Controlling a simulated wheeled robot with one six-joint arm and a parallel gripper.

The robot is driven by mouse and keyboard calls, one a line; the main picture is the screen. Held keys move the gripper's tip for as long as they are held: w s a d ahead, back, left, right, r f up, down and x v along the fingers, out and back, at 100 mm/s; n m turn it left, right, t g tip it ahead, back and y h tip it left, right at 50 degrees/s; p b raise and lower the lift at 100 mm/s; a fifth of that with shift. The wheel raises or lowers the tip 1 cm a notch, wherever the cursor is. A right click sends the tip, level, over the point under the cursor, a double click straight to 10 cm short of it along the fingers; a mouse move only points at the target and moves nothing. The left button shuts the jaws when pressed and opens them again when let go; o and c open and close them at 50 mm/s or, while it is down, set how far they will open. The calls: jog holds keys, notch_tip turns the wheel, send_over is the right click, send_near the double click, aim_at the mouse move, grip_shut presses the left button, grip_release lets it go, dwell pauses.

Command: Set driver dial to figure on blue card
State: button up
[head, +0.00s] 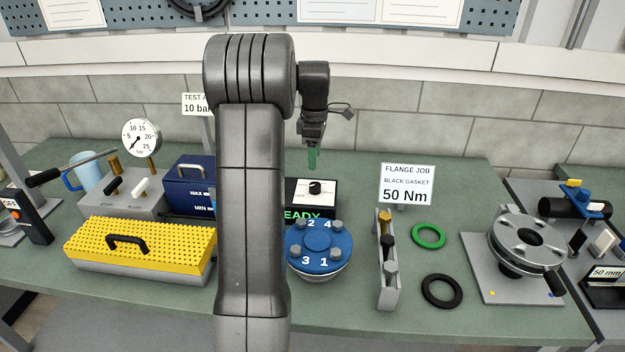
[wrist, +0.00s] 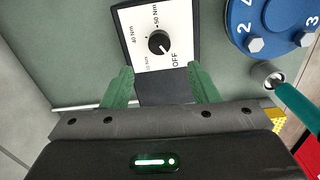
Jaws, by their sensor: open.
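The driver dial is a black knob (wrist: 159,42) on a white plate (wrist: 140,22) marked OFF, 40 Nm, 50 Nm and a smaller figure that is hard to read. Its white mark appears to point toward OFF. In the head view the dial (head: 315,187) sits on a black box with green lettering, partly hidden by my arm. My gripper (wrist: 161,86) is open and empty, its green fingers apart, with the knob ahead of the gap. In the head view my gripper (head: 312,158) hangs above the dial. A white card (head: 407,184) reads FLANGE JOB, BLACK GASKET, 50 Nm. I see no blue card.
A blue numbered disc with bolts (head: 319,246) stands close in front of the dial. A dark blue box (head: 190,178) and yellow perforated case (head: 150,252) are left. A bolt rack (head: 387,265), green ring (head: 429,236), black ring (head: 441,291) and flange (head: 525,240) are right.

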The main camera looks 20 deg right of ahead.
aim_at(315, 184)
notch_tip(315, 184, down, 10)
jog(key=shift+r+p, duration=0.15)
jog(key=shift+p, duration=0.45)
jog(key=shift+c, duration=0.4)
jog(key=c, duration=0.9)
